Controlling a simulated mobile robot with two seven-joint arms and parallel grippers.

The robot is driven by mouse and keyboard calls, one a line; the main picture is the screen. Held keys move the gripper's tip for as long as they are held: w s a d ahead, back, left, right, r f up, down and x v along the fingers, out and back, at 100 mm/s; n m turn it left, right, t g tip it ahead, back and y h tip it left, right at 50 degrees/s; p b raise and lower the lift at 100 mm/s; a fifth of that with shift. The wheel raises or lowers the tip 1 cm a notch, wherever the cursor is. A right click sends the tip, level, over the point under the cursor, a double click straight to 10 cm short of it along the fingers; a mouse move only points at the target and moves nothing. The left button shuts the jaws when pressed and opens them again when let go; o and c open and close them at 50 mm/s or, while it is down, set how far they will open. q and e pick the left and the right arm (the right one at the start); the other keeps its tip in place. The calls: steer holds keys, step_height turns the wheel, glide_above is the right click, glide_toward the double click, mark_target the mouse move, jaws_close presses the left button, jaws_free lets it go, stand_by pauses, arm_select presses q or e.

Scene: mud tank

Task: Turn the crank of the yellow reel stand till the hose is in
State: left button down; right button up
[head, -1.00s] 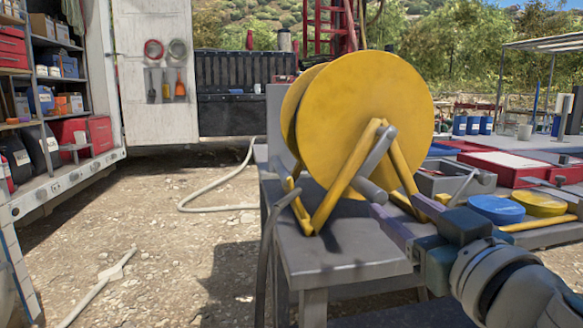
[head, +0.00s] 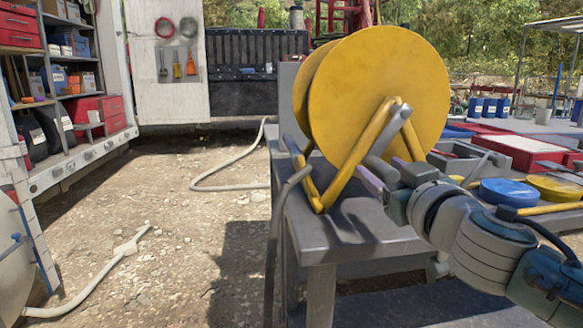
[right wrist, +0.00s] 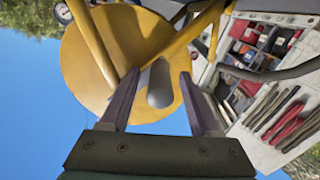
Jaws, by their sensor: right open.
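The yellow reel (head: 385,85) stands on a grey bench, held by a yellow A-shaped frame (head: 345,170). Its grey crank arm (head: 392,132) slants down and left from the hub to a grey cylindrical handle (head: 382,170). The handle also shows in the right wrist view (right wrist: 160,85), between my fingers. My right gripper (head: 384,172) is open, its two purple fingers on either side of the handle, with gaps visible in the right wrist view (right wrist: 158,78). A grey hose (head: 276,215) hangs at the bench's left end; a pale hose (head: 215,188) lies on the ground. My left gripper is out of view.
The grey bench (head: 340,243) carries the stand. Blue and yellow round lids (head: 508,192) and a red-edged tray (head: 525,155) lie to the right, near my right arm. Shelves (head: 65,75) stand at the left. The gravel between is mostly open.

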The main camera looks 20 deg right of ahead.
jaws_close()
stand_by(0.4)
stand_by(0.9)
